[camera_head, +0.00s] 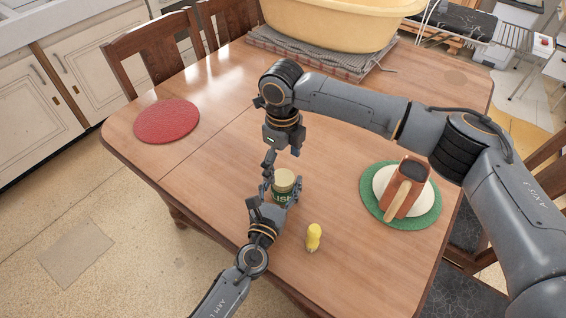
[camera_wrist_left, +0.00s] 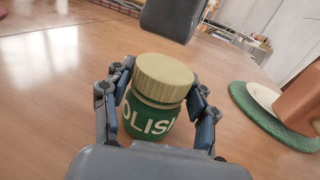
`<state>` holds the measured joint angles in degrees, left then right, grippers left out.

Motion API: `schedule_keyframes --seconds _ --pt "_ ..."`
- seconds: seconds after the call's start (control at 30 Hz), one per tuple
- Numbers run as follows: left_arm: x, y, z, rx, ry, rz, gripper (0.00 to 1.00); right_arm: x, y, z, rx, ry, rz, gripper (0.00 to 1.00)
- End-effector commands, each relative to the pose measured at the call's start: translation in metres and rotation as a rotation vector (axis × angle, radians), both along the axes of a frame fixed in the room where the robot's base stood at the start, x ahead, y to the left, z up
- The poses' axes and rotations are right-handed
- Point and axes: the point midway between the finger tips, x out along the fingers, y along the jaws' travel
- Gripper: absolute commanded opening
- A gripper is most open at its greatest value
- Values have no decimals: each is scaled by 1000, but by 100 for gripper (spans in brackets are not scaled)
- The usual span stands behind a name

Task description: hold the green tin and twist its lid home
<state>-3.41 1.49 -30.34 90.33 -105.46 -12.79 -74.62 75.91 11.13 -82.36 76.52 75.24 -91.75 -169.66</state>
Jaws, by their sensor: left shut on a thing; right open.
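The green tin (camera_head: 282,196) stands on the wooden table, lettered in white; its label reads in part "OLIS" in the left wrist view (camera_wrist_left: 147,118). The ribbed tan lid (camera_head: 284,178) sits on top of it; I cannot tell how tightly it is seated. My left gripper (camera_head: 280,192) is shut on the tin's body, with a finger on each side, also in the left wrist view (camera_wrist_left: 160,107).
A yellow shaker-like object (camera_head: 314,237) stands right of the tin. A brown mug-like vessel (camera_head: 409,182) stands on a white plate over a green mat (camera_head: 428,215). A red round mat (camera_head: 166,121) lies far left. A yellow basin (camera_head: 335,25) sits at the back. The left-middle table is clear.

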Motion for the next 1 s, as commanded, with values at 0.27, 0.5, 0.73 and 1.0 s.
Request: schedule_keyframes --seconds 0.27,0.5,0.73,1.0 --pt "0 0 1 -1 -2 0 0 0 0 0 0 0 0 100" --pt "0 0 1 -1 -2 0 0 0 0 7 1 -1 0 100" --pt "0 0 1 -1 -2 0 0 1 1 49 3 -3 -1 100" --pt "0 0 1 -1 -2 0 0 1 1 101 1 -2 -1 100"
